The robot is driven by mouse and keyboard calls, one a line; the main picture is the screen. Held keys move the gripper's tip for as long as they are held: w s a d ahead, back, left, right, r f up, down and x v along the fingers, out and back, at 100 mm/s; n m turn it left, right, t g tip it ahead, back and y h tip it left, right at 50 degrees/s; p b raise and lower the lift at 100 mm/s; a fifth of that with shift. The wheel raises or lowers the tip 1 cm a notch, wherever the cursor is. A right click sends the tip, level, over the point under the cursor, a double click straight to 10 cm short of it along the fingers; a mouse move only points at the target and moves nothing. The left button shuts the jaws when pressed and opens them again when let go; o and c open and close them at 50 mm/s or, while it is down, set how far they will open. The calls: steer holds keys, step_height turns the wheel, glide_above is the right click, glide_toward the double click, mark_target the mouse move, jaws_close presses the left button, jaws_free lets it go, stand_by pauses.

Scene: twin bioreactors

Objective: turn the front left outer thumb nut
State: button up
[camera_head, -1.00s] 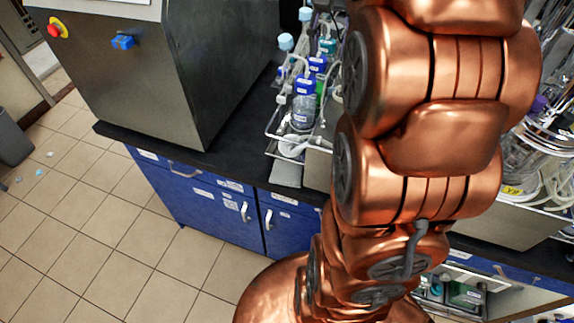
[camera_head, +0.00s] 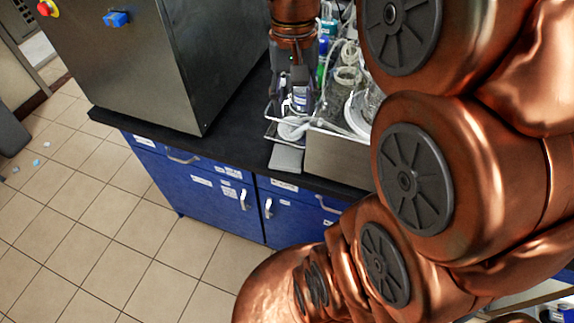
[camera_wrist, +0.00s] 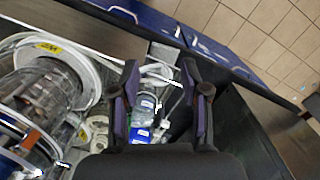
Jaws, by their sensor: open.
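My gripper (camera_wrist: 162,80) is open and empty in the wrist view. Its two dark fingers are apart over small bottles with blue and white caps (camera_wrist: 143,132) in a wire rack. In the head view my gripper (camera_head: 296,82) points down at the left end of the crowded bench. A glass bioreactor vessel (camera_wrist: 48,88) with metal parts and a yellow label fills the left of the wrist view, beside the gripper. Its glass (camera_head: 372,102) shows only partly in the head view, behind my arm. I cannot make out the front left outer thumb nut in either view.
A large steel cabinet (camera_head: 200,70) stands on the black bench (camera_head: 225,150), left of the gripper. A steel tray (camera_head: 338,160) and a wire rack (camera_head: 285,130) sit near the front edge. Tubing (camera_wrist: 85,50) loops around the vessel.

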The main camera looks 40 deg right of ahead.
steer(key=s+a+f+n+b, duration=0.2)
steer(key=s+a+f, duration=0.3)
steer(key=f, duration=0.3)
steer(key=shift+s+a+n, duration=0.4)
steer(key=shift+s+n, duration=0.1)
steer(key=s+a+f+n, duration=0.2)
steer(key=s+a+f, duration=0.1)
steer(key=s+f, duration=0.2)
steer(key=shift+s+f+n+g, duration=0.15)
steer(key=shift+s+n+g, duration=0.2)
steer(key=shift+s, duration=0.35)
steer(key=shift+c, duration=0.3)
